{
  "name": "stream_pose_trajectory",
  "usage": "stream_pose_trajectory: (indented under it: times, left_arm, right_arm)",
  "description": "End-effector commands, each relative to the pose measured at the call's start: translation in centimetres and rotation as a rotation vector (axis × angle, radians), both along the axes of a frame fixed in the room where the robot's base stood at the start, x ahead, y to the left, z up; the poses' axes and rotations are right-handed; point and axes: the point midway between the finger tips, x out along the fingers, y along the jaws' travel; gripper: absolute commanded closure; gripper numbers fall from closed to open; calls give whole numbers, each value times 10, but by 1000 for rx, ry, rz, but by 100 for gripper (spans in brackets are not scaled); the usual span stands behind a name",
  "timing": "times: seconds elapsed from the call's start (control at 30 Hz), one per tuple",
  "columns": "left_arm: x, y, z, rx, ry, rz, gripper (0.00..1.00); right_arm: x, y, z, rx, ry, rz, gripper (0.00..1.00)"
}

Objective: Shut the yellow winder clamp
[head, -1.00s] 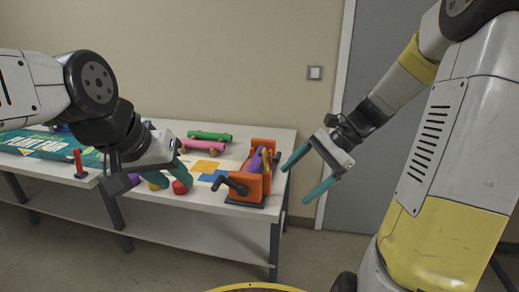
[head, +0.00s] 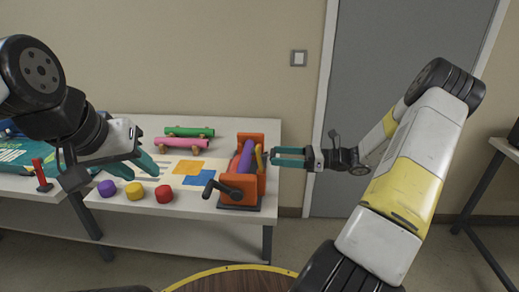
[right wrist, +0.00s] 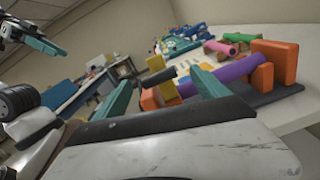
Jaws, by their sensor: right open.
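The orange winder (head: 250,185) stands at the right end of the white table, with a purple roll (head: 247,157) across it and a black crank at its front. The yellow clamp (head: 260,158) stands roughly upright at the winder's right side; it also shows in the right wrist view (right wrist: 167,90). My right gripper (head: 275,157) is open and level, its teal fingers pointing left just right of the clamp. In the right wrist view the clamp appears between the fingers; I cannot tell if they touch it. My left gripper (head: 138,166) hangs over the table's left part, its far finger unclear.
Purple, yellow and red pieces (head: 164,194) sit along the table's front edge. Green and pink rolls (head: 182,142) lie at the back. A red-handled tool (head: 41,176) stands at the left. Floor right of the table is free.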

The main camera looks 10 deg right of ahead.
Motion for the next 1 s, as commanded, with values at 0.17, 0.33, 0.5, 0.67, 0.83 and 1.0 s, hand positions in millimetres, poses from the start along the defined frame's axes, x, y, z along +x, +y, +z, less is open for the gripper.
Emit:
stream_pose_trajectory:
  times: [0.17,0.33,0.5,0.67,0.83,1.0]
  left_arm:
    - [0,0,0,0,0,0,64]
    - [0,0,0,0,0,0,64]
    - [0,0,0,0,0,0,64]
    - [0,0,0,0,0,0,64]
    - [0,0,0,0,0,0,64]
    - [0,0,0,0,0,0,64]
  right_arm:
    - [7,25,0,0,-1,3,16]
    - [11,36,0,-1,-1,2,16]
    - [11,37,0,-2,-1,1,16]
    - [11,37,0,-2,-1,1,30]
    - [11,37,0,-2,-1,1,63]
    - [11,37,0,-2,-1,1,97]
